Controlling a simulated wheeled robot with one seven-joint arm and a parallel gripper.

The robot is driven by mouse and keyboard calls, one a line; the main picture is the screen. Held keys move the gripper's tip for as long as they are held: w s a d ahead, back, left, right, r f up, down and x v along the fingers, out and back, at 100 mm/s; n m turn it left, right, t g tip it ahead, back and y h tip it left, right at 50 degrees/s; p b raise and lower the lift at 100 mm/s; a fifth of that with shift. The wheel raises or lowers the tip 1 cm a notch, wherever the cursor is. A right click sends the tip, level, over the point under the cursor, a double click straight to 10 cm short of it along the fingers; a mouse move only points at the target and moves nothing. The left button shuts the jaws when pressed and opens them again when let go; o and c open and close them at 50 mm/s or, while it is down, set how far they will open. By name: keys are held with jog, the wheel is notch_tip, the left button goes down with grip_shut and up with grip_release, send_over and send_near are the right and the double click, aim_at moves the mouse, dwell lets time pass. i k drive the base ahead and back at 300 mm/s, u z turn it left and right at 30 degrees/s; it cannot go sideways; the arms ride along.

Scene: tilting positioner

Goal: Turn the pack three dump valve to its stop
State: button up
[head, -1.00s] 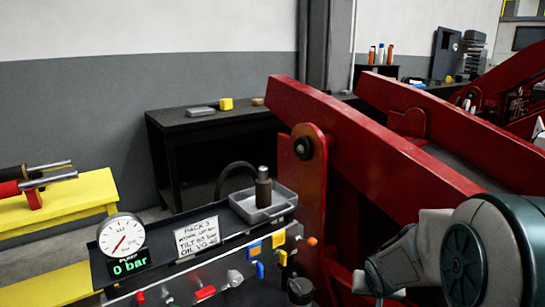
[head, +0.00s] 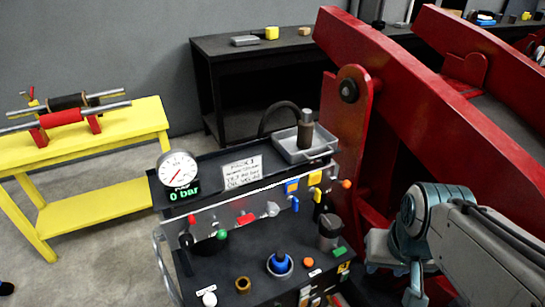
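The pack three console bears a handwritten placard (head: 241,172) headed PACK 3. Its dial gauge (head: 177,170) has a green readout (head: 184,192) of 0 bar. The front rail carries a red knob (head: 191,219), a green knob (head: 222,235), a red handle (head: 246,219), a grey lever (head: 272,208) and a blue lever (head: 295,204). A round blue knob (head: 280,262) sits on the lower deck. No readable label shows which control is the dump valve. My arm comes in at the lower right, apart from these controls; I cannot make out gripper fingers.
A red tilting frame (head: 420,90) stands close behind and right of the console. A yellow bench (head: 100,136) with rollers stands left, and a black table (head: 203,70) behind. A grey tray (head: 290,150) sits on the console top. Grey floor is clear between bench and console.

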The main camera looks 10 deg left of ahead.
aim_at(244, 218)
jog(key=u, duration=0.05)
jog(key=k, duration=0.45)
jog(key=z, duration=0.45)
jog(key=i, duration=0.65)
jog(key=u, duration=1.6)
